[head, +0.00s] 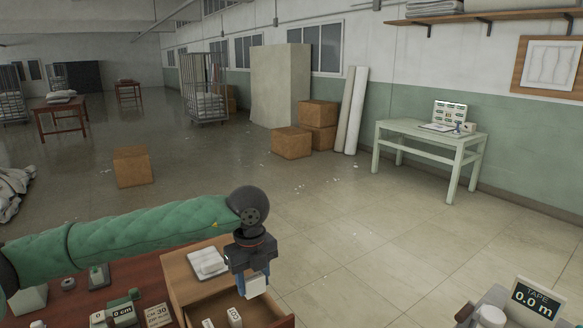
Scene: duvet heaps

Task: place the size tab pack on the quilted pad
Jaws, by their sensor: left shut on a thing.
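My left gripper (252,272) points down over an open wooden drawer and is shut on a small white and blue pack (253,285), which looks like the size tab pack. The jaws hide part of it, and it hangs above the drawer. A white padded square (207,261), likely the quilted pad, lies on the wooden cabinet top just left of the gripper. The pack is apart from the pad. My right gripper is not in view.
The open drawer (270,323) holds small white packs (235,317). Small tools and a "30" card (158,315) lie on the dark red table (70,315) at left. A tape display (536,298) stands at lower right.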

